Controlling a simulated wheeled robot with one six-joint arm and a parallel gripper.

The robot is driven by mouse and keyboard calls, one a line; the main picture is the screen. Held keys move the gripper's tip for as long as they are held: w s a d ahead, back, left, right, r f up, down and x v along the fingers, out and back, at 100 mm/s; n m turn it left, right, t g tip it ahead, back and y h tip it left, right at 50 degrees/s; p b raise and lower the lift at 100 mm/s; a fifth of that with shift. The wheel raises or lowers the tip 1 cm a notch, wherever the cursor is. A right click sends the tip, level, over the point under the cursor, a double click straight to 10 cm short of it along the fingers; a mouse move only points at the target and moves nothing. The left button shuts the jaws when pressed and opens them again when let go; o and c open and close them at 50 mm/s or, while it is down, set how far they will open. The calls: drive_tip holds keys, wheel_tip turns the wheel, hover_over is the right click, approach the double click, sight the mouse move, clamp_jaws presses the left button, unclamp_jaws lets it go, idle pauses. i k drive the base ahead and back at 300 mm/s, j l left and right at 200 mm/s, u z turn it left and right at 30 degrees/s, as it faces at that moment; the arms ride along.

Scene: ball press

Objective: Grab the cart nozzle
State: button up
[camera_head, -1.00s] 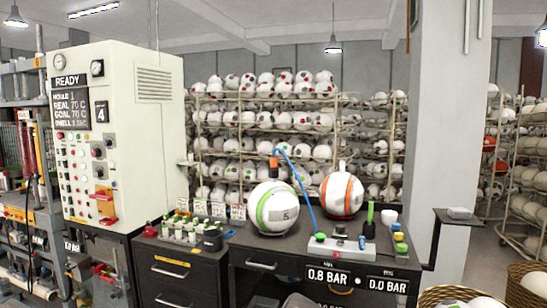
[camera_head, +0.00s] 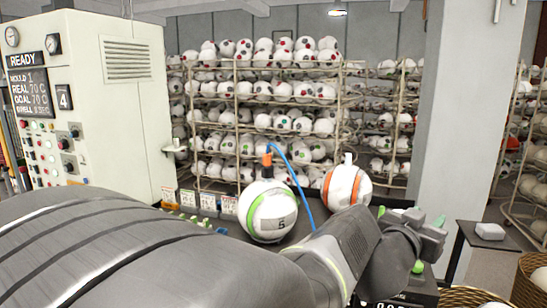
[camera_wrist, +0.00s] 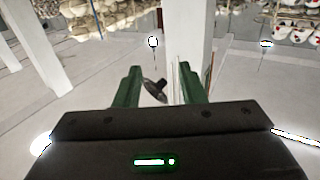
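An orange nozzle (camera_head: 267,160) on a blue hose (camera_head: 292,175), the likely cart nozzle, stands upright on top of the white ball with a green stripe (camera_head: 268,212) in the head view. My gripper (camera_head: 425,217) is in the head view at the right, in front of the bench and well to the right of the nozzle. In the wrist view, the two green fingers of my gripper (camera_wrist: 159,82) stand apart with nothing held between them. The nozzle does not show in the wrist view. My arm hides the lower hose and most of the bench.
A ball with an orange stripe (camera_head: 346,187) stands just right of the green-striped one. A cream press cabinet (camera_head: 120,120) is at the left. A pale pillar (camera_head: 450,120) and a small side shelf (camera_head: 490,245) are at the right. Racks of balls (camera_head: 265,100) stand behind.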

sight(267, 169)
drive_tip(key=i+u, duration=0.2)
drive_tip(key=u, duration=0.15)
drive_tip(key=i+l+u, duration=0.3)
drive_tip(key=i+u, duration=0.15)
drive_tip(key=u, duration=0.7)
